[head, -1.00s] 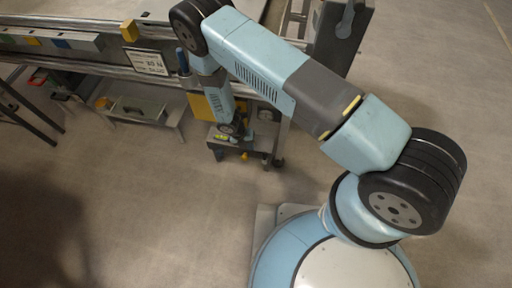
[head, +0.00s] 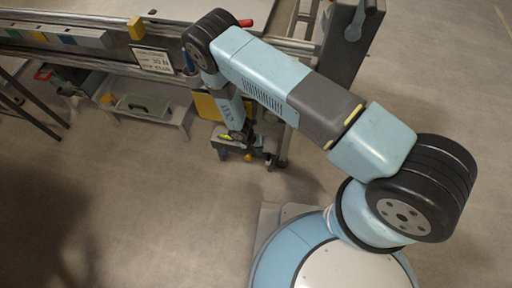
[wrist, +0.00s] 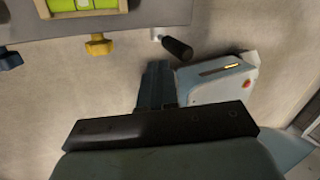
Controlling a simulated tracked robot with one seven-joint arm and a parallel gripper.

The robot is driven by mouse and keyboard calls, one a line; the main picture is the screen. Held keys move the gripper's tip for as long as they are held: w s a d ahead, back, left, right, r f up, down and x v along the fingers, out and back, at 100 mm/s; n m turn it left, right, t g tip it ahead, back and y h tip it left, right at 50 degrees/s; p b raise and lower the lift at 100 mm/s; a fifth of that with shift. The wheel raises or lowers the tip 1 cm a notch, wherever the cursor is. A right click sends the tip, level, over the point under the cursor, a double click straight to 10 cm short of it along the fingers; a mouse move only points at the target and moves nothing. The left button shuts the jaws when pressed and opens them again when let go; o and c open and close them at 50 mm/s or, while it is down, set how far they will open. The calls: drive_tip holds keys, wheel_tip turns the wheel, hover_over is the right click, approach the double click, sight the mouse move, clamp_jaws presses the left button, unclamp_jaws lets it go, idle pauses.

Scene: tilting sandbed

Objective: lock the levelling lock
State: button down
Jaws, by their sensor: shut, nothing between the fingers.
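A small grey bracket (head: 240,149) stands low at the table's near leg. It bears a green spirit level (head: 225,137), which also shows at the top of the wrist view (wrist: 84,4). Below the bracket's edge in the wrist view are a yellow knob (wrist: 98,46), a blue knob (wrist: 9,59) and a short lever with a black handle (wrist: 177,47). This lever looks like the levelling lock, but no label shows. My gripper (wrist: 158,70) is shut and empty, just below and left of the black handle, apparently apart from it.
The sandbed table (head: 90,60) with its rails and sign (head: 153,62) runs along the top left. A grey post (head: 352,35) stands at its right end. A low stand with a tray (head: 145,106) is under the table. The floor in front is clear.

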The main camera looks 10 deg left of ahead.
sight(268, 159)
drive_tip(key=shift+x, duration=2.25)
